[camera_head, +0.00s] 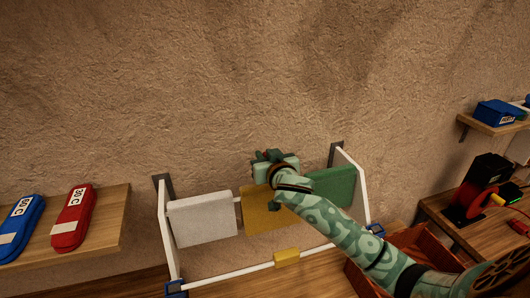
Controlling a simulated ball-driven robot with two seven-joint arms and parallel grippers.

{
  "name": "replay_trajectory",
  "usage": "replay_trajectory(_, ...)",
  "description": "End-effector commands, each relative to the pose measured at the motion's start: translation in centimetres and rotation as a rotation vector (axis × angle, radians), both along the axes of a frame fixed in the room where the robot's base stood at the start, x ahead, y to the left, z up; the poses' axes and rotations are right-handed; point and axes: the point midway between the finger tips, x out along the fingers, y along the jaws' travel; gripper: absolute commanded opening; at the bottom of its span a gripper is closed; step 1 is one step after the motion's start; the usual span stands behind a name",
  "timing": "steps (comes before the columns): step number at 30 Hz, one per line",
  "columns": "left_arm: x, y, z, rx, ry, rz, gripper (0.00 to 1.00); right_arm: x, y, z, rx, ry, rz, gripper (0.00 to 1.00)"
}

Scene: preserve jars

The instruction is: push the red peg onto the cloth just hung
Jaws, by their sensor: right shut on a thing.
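My right gripper (268,157) is at the back rail of the white rack, just above the yellow cloth (258,212). It is shut on the red peg (266,153), of which only a small red bit shows between the fingers. My wrist and forearm hide the rest of the peg and part of the yellow cloth. I cannot tell whether the peg touches the cloth. A white cloth (202,219) hangs to the left and a green cloth (333,187) to the right. My left gripper is out of view.
A yellow peg (287,257) sits on the rack's front rail (240,271). Blue end pieces (376,230) mark its corners. A left shelf (112,218) holds a red case (73,217) and a blue case (20,228). A reddish-brown crate (418,240) and a black-and-red device (482,188) stand right.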

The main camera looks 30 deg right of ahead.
Motion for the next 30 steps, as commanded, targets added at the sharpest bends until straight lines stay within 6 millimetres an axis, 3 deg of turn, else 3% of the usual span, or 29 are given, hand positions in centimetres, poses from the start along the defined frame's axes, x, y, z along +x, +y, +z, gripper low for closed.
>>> replay_trajectory(30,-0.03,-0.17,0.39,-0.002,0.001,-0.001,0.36,-0.07,0.01,-0.22,-0.001,-0.001,0.0,0.01)
